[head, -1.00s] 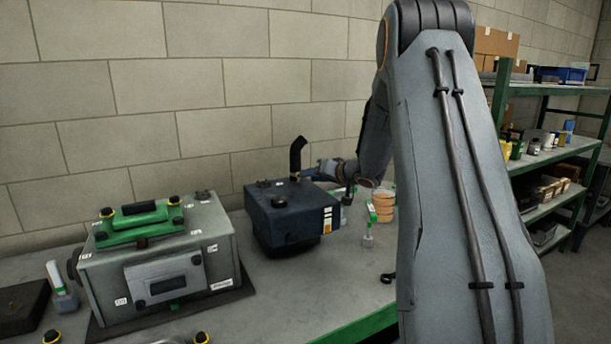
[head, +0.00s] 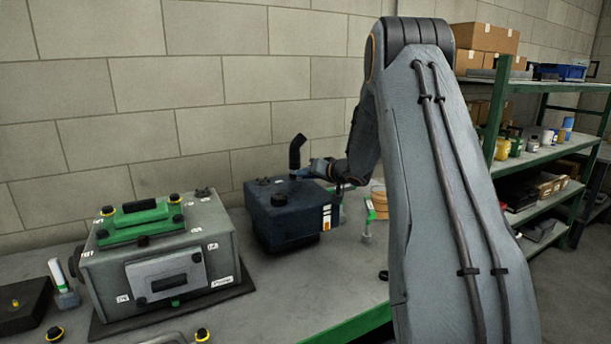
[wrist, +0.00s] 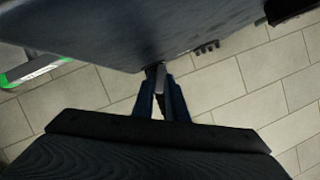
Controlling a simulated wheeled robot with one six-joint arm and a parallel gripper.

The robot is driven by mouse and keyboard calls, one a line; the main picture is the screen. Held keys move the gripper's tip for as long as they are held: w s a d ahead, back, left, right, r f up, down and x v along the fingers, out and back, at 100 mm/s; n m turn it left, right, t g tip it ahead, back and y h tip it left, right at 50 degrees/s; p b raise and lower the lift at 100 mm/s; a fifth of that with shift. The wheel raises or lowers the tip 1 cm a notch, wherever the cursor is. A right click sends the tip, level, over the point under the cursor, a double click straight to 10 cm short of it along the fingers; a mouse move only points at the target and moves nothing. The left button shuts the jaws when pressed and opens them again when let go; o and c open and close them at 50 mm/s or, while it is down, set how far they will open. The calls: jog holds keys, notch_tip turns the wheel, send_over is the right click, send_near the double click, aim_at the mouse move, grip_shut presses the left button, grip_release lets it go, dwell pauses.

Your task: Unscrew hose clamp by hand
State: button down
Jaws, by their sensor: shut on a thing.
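A dark blue box-shaped unit (head: 280,218) sits on the bench, with a bent black hose (head: 297,150) standing up at its back. My gripper (head: 305,172) reaches in from the right at the foot of the hose, just above the unit's top. In the wrist view my gripper (wrist: 161,84) is shut on a small grey piece (wrist: 161,74) at the edge of a large dark surface. That piece appears to be the hose clamp, but most of it is hidden and its screw cannot be made out.
A grey housing with a green handle (head: 140,222) stands left on a dark mat. A green-and-white bottle (head: 368,222) and an orange container (head: 380,200) stand right of the unit, near my arm. Shelves (head: 545,160) stand at the right.

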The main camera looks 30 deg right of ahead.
jog(key=n+b, duration=0.1)
jog(key=n+h+b, duration=0.1)
jog(key=shift+a+n+h, duration=0.25)
jog(key=shift+n+h, duration=0.05)
jog(key=n+h+b, duration=0.1)
jog(key=n+b, duration=0.1)
jog(key=b, duration=0.3)
jog(key=shift+a+h, duration=0.2)
jog(key=shift+h, duration=0.2)
jog(key=n+h+b, duration=0.1)
jog(key=n+b, duration=0.1)
jog(key=b, duration=0.7)
jog(key=shift+a+n+h, duration=0.15)
jog(key=shift+n+h, duration=0.25)
jog(key=n+h+b, duration=0.1)
jog(key=b, duration=0.7)
jog(key=shift+a+f+n, duration=0.1)
jog(key=shift+n, duration=0.2)
jog(key=shift+t+b, duration=0.3)
jog(key=shift+b, duration=0.9)
jog(key=shift+r+n+h+b, duration=0.25)
jog(key=shift+n+b, duration=0.35)
jog(key=shift+b, duration=0.8)
jog(key=shift+a, duration=0.1)
